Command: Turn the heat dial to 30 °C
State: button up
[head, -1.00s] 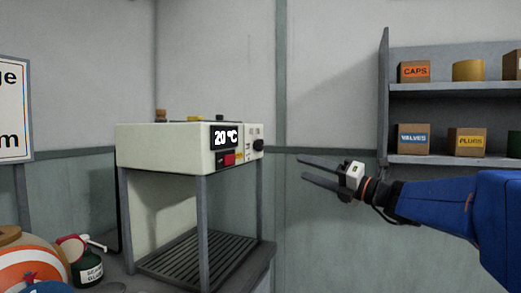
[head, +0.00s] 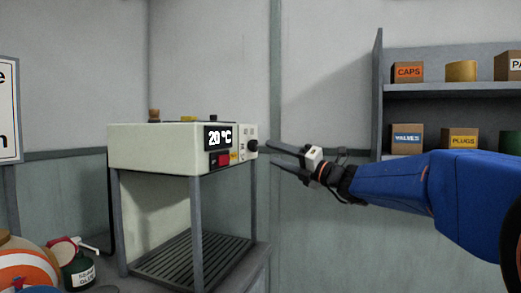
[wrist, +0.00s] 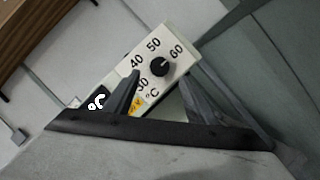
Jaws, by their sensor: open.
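The heat dial (head: 252,146) is a small black knob on the right end of the press's pale front panel. In the wrist view the dial (wrist: 159,68) is surrounded by printed numbers; 40, 50 and 60 read clearly and 30 is partly covered by a finger. The display (head: 219,138) reads 20 °C. My gripper (head: 269,154) is open and empty, just right of the dial in the head view. In the wrist view its dark fingers lie on either side of the dial, with no contact visible.
The press (head: 150,149) stands on legs over a slatted base (head: 180,262). A red switch (head: 224,160) sits below the display. A shelf (head: 450,90) with boxes is at the right. A dark green bottle (head: 80,272) and balls are at lower left.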

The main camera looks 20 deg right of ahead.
aim_at(256, 146)
jog(key=shift+x, duration=3.5)
jog(key=c, duration=1)
